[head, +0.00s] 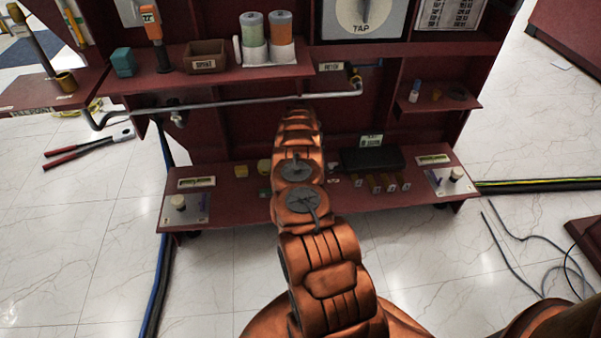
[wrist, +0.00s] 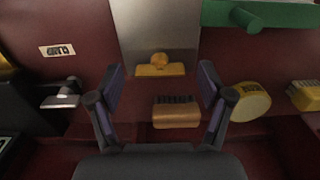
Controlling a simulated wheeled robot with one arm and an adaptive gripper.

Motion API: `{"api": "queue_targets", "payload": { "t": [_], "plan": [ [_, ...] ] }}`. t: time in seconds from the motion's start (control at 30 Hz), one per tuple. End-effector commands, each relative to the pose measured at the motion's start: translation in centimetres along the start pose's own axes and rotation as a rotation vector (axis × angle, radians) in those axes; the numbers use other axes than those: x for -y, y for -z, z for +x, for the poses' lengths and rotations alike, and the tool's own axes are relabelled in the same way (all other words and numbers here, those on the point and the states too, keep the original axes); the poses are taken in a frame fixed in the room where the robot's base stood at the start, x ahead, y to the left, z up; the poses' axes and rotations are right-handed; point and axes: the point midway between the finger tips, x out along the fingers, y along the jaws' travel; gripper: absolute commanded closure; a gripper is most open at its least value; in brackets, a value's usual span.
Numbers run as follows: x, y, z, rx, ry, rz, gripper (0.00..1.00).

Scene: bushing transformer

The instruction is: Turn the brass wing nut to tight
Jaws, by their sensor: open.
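A brass-yellow piece that looks like the wing nut (wrist: 160,68) sits on a grey metal plate (wrist: 158,25) in the upper middle of the wrist view. It has a round hub and a wide flat wing lying about level across the picture. My gripper (wrist: 160,82) is open, one finger to each side of the nut and apart from it. Nothing is between the fingers' grip. In the head view my arm covers the middle of the dark red rack, and I cannot make out the gripper or the nut there.
A brass block with a dark ridged top (wrist: 177,113) lies just below the nut, between the fingers in the picture. A round yellow piece (wrist: 250,101) is close to the right finger. A grey metal piece (wrist: 60,95) is at left. A black box (head: 372,160) stands on the lower shelf.

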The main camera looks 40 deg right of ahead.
Motion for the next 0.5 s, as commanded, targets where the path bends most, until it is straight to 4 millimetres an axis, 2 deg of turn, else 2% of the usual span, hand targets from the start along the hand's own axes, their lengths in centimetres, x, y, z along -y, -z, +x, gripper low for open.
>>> {"api": "queue_targets", "payload": {
  "t": [0.27,0.5],
  "plan": [
    [0.1,0.1,-1.3,-0.002,0.0,0.0,0.21],
    [0.0,0.1,-3.9,-0.001,0.001,0.0,0.21]
  ]
}}
